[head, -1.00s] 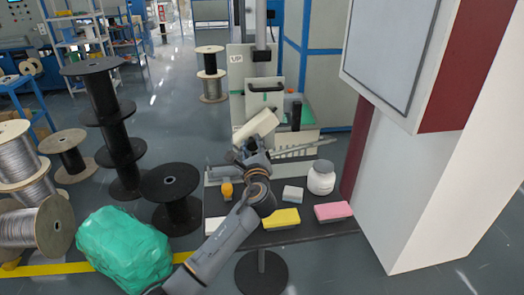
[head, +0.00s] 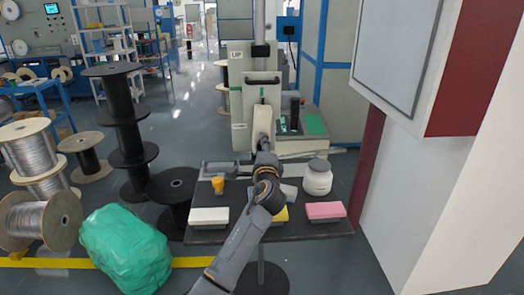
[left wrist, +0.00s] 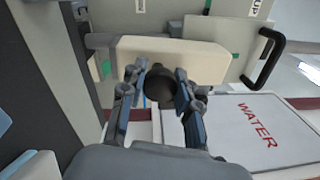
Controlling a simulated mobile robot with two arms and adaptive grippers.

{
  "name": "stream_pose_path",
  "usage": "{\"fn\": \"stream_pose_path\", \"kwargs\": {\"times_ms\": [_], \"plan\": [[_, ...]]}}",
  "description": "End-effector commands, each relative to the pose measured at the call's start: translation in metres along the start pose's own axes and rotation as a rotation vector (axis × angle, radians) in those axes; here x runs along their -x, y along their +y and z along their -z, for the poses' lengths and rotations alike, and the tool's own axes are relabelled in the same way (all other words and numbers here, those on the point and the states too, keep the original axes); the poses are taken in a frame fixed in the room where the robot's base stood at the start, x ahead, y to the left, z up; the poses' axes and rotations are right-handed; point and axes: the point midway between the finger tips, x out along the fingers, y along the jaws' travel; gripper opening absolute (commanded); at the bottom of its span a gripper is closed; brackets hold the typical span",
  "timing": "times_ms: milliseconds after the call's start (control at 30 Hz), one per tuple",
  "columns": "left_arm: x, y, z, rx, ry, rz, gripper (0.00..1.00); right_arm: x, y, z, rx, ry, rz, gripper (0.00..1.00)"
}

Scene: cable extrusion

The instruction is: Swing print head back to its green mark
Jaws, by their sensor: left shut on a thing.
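The print head (head: 262,120) is a beige block on the machine in the middle of the head view. It points straight back there and lies across the left wrist view (left wrist: 185,55). My left gripper (left wrist: 161,88) is shut on the dark round knob (left wrist: 159,84) on its near side; in the head view this gripper (head: 264,155) hides the knob. A small green mark (left wrist: 106,66) shows by the block's left end in the wrist view, and another green patch (left wrist: 235,57) by its right end. Whether the head lines up exactly with a mark I cannot tell. My right gripper is out of view.
A dark table (head: 215,236) in front holds a white jar (head: 317,178), a pink block (head: 325,211), a white block (head: 208,216) and an orange item (head: 218,184). Cable spools and a green bag (head: 125,250) stand left. A white pillar (head: 455,200) stands right.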

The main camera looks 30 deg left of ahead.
Motion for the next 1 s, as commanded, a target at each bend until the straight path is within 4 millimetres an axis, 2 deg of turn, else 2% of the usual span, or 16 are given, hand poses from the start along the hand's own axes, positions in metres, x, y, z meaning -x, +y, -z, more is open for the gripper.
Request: {"fn": "stream_pose_path", "kwargs": {"times_ms": [300,667,700,800,1000], "plan": [[0.0,-0.001,0.002,0.068,-0.001,0.002,0.0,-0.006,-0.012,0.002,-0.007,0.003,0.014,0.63],[0.0,-0.002,0.002,0.071,-0.001,0.003,0.0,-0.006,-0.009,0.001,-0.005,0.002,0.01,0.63],[0.0,-0.002,0.002,0.071,-0.002,0.003,0.34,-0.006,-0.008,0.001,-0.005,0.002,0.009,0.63],[0.0,-0.002,0.002,0.07,-0.002,0.002,0.54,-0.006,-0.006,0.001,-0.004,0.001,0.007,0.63],[0.0,-0.001,0.001,0.069,-0.003,0.001,0.56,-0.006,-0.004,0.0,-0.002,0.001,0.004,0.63]]}}
